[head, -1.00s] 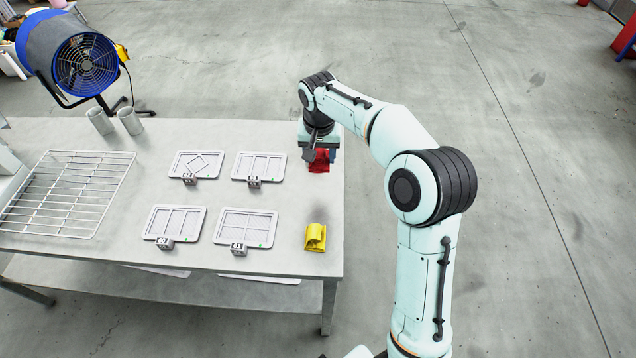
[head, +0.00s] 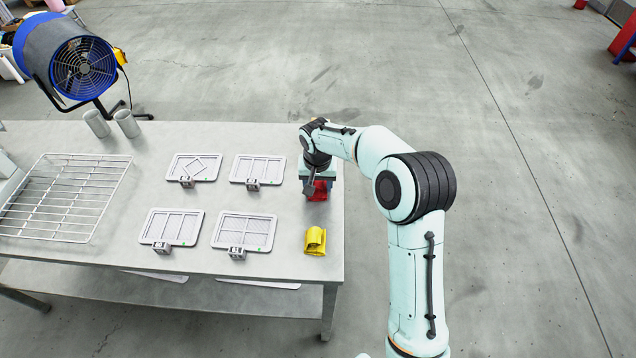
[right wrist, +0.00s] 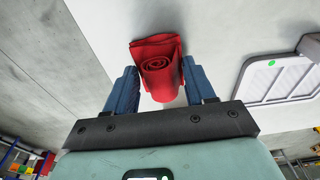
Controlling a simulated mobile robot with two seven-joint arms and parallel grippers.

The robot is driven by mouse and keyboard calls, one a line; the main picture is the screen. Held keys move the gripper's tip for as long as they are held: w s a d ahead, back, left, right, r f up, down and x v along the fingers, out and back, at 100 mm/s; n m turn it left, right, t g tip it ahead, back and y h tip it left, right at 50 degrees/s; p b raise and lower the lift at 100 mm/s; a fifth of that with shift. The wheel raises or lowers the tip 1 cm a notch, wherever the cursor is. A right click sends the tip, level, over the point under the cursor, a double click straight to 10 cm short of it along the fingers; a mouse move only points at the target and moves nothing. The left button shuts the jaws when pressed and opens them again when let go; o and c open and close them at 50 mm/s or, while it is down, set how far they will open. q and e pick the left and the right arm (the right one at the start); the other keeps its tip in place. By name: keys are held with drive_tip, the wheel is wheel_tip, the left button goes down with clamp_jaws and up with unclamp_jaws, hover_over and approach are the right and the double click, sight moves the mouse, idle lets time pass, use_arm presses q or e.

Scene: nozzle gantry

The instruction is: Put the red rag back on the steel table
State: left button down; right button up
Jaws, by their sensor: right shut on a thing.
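The red rag (head: 319,190) is rolled up and held between the fingers of my right gripper (head: 318,186). In the right wrist view the red rag (right wrist: 158,68) shows its spiral end between the two blue fingers of my right gripper (right wrist: 161,88). The rag is low over the right end of the steel table (head: 290,213); I cannot tell whether it touches the top. My left gripper is not in view.
A rolled yellow rag (head: 315,241) lies on the table in front of the red one. Several framed panels with small number tags, such as the upper right one (head: 257,169), lie to the left. A wire rack (head: 68,197) and two grey cups (head: 127,124) stand farther left.

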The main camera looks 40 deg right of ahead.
sight(317, 186)
drive_tip(key=shift+f, duration=0.2)
drive_tip(key=o, duration=1.1)
drive_tip(key=shift+r, duration=0.1)
drive_tip(key=shift+r, duration=0.1)
wheel_tip(317, 186, up, 12)
drive_tip(key=s+a, duration=0.1)
drive_tip(key=shift+p, duration=0.45)
